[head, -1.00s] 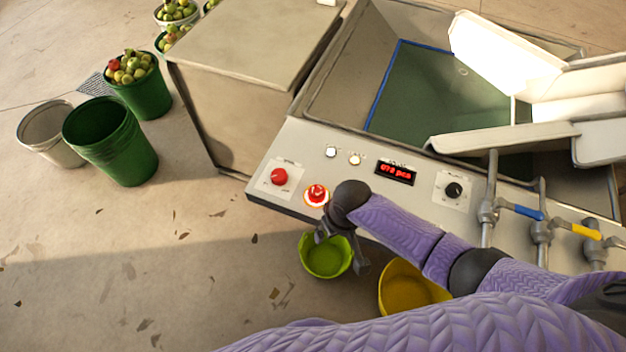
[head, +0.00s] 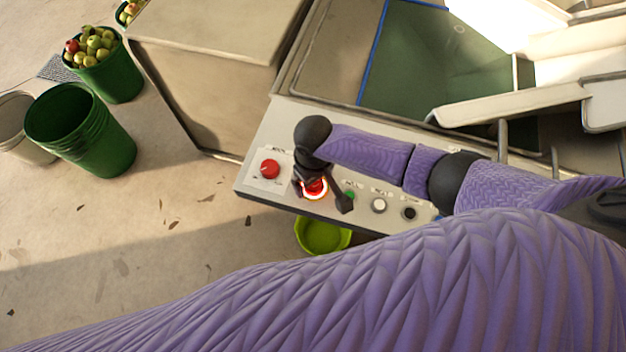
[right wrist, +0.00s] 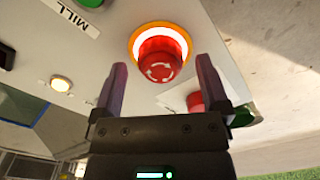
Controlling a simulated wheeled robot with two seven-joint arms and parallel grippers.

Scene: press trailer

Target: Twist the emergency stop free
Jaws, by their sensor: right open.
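The emergency stop (head: 314,187) is a red mushroom button with a glowing ring on the sloped control panel (head: 252,187). In the right wrist view the emergency stop (right wrist: 160,60) shows white twist arrows on its cap. My right gripper (head: 321,196) is open over it; its fingers partly hide it in the head view. In the right wrist view the fingertips of my right gripper (right wrist: 162,66) stand on either side of the cap's lower part, with visible gaps. I cannot tell how deep they reach past the cap. My left gripper is not in view.
A red rotary knob (head: 270,169) sits left of the stop. A green button (head: 349,195), a white button (head: 379,205) and a black knob (head: 409,213) lie to the right. A lime bucket (head: 322,236) stands below the panel edge. Green buckets (head: 82,135) stand at left.

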